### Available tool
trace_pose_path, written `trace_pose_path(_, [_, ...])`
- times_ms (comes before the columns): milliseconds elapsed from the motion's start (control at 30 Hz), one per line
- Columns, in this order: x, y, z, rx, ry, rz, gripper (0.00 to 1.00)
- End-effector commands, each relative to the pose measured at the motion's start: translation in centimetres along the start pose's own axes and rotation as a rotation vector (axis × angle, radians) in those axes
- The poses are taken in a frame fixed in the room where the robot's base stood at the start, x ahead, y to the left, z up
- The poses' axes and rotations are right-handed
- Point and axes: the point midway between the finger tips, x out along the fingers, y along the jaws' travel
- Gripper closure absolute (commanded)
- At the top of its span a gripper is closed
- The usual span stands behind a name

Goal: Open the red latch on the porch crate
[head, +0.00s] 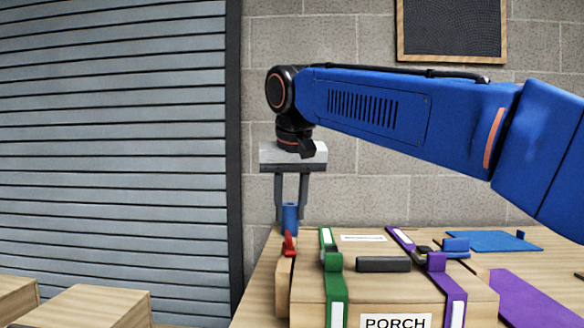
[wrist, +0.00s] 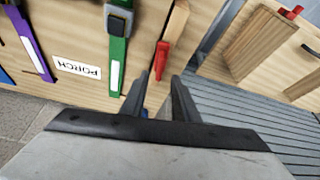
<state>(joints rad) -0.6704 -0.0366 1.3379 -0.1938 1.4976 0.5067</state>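The porch crate (head: 312,311) is a wooden box with a PORCH label, at the bottom of the head view. A red latch (head: 288,243) is at its left end; it also shows in the wrist view (wrist: 162,56), just beyond my fingertips. My gripper (head: 291,219) points down above and behind the latch in the head view, apart from it. In the wrist view my gripper (wrist: 161,80) has its fingers apart with a gap between them. A small blue piece (head: 290,215) appears between the fingers in the head view; I cannot tell whether they touch it.
A green strap (head: 337,300) and a purple strap (head: 455,300) with clasps cross the crate. A black handle (head: 384,264) is on top. Blue and purple flat pieces lie at right. Other wooden boxes (head: 98,308) stand at lower left, before a grey shutter (head: 115,130).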

Motion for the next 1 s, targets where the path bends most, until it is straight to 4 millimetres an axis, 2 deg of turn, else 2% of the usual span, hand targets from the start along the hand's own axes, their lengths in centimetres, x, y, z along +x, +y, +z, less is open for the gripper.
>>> trace_pose_path(33, [-1.1,-0.1,-0.1,0.000,0.003,-0.002,0.72])
trace_pose_path(300, [-6.4,-0.1,-0.1,0.000,0.003,-0.002,0.72])
trace_pose_path(500, [-9.4,-0.1,-0.1,0.000,0.002,-0.001,0.72])
trace_pose_path(700, [-10.8,0.0,-0.1,0.000,0.000,0.000,0.72])
trace_pose_path(1000, [-10.9,0.0,0.0,0.000,0.000,0.001,0.72])
